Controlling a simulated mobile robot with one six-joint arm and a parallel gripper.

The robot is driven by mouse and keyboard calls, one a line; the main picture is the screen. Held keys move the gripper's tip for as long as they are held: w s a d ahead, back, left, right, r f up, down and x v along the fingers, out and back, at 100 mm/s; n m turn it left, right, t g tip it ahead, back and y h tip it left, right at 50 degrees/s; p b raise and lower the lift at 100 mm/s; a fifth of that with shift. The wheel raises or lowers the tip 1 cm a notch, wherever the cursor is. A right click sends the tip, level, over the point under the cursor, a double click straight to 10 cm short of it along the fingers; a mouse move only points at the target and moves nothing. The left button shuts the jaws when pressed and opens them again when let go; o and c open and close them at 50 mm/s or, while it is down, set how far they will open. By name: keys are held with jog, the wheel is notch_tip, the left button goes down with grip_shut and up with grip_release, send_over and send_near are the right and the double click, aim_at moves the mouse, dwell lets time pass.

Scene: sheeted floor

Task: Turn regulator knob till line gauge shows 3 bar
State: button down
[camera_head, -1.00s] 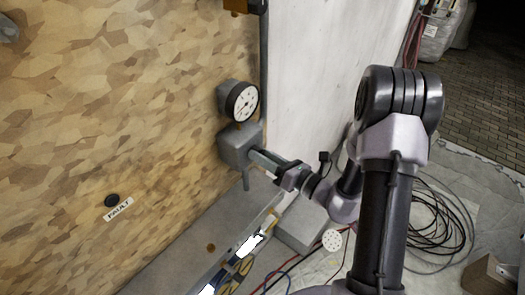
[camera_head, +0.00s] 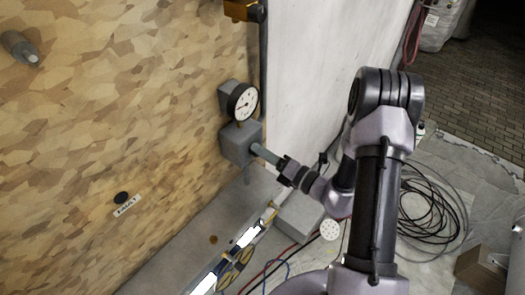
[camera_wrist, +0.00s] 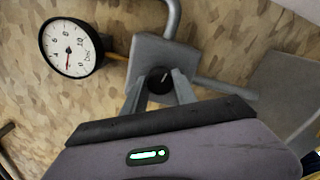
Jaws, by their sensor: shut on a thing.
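The line gauge (camera_head: 242,103) is a round white dial with a black rim, mounted on the board above the grey regulator body (camera_head: 236,143). In the wrist view the dial (camera_wrist: 71,48) shows numbers, "bar" and a reddish needle pointing roughly down in the picture; the exact value is too small to read. The regulator knob (camera_wrist: 159,82) is dark and round with a light mark, on the front of the grey body. My gripper (camera_head: 262,152) is shut on the knob, with one finger on each side of it in the wrist view. The knob is hidden in the head view.
A grey pipe (camera_wrist: 172,18) leaves the regulator. A FAULT label (camera_head: 127,205) and a dark button (camera_head: 121,197) are on the board at lower left. A white wall panel (camera_head: 315,75) stands to the right. Cables (camera_head: 430,215) lie coiled on the sheeted floor.

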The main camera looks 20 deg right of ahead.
dwell(0.4)
jog(key=c, duration=1)
grip_release()
jog(key=b+v, duration=0.1)
jog(key=v, duration=1.6)
jog(key=shift+s, duration=0.2)
